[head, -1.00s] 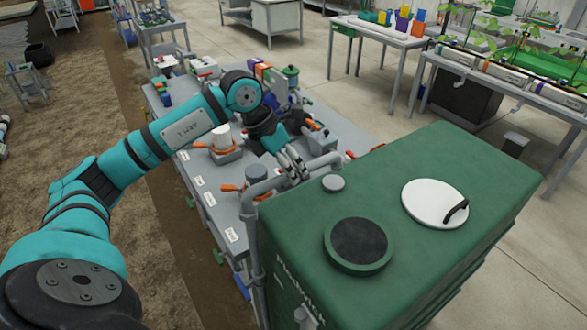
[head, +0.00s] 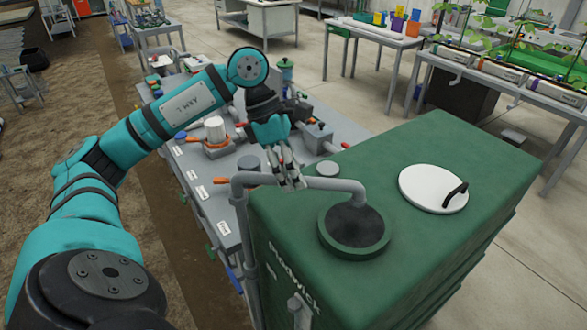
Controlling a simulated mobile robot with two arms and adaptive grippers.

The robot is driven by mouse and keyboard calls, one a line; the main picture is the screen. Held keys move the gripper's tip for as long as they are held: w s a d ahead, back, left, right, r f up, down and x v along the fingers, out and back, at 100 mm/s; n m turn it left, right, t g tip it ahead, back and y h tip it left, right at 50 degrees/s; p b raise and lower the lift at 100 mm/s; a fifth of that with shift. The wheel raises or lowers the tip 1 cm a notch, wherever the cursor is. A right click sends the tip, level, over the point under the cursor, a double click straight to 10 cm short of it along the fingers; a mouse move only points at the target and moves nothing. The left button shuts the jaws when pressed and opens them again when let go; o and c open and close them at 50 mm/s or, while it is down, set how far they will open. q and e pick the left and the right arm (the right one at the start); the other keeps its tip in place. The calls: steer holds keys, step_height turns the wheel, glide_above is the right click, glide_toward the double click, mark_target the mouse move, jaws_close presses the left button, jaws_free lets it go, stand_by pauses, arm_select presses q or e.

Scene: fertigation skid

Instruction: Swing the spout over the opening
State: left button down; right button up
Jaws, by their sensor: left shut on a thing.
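The spout (head: 333,186) is a grey pipe that rises at the near left corner of the green tank (head: 440,170) and runs right across the tank's top. Its downturned end is above the far part of the round dark opening (head: 352,232), which has a raised green rim. My left gripper (head: 290,180) reaches down from behind and is shut on the spout along its horizontal run. The fingers hide a short piece of the pipe there. My right gripper is not in view.
A white round lid (head: 433,189) with a black handle lies on the tank to the right of the opening. A small grey cap (head: 321,169) is just behind the spout. A grey bench (head: 205,171) with valves and orange handles stands behind and left.

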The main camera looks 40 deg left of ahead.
arm_select(q)
steer(key=shift+s+d+m+g, duration=0.35)
steer(key=shift+s+m, duration=0.15)
steer(key=shift+m, duration=0.2)
steer(key=c, duration=1.5)
jaws_free()
steer(key=o, duration=0.4)
steer(key=shift+s, duration=0.2)
steer(key=shift+w+r, duration=0.1)
steer(key=shift+a+r, duration=0.15)
steer(key=shift+r, duration=0.05)
steer(key=v, duration=1.1)
steer(key=shift+r, duration=0.2)
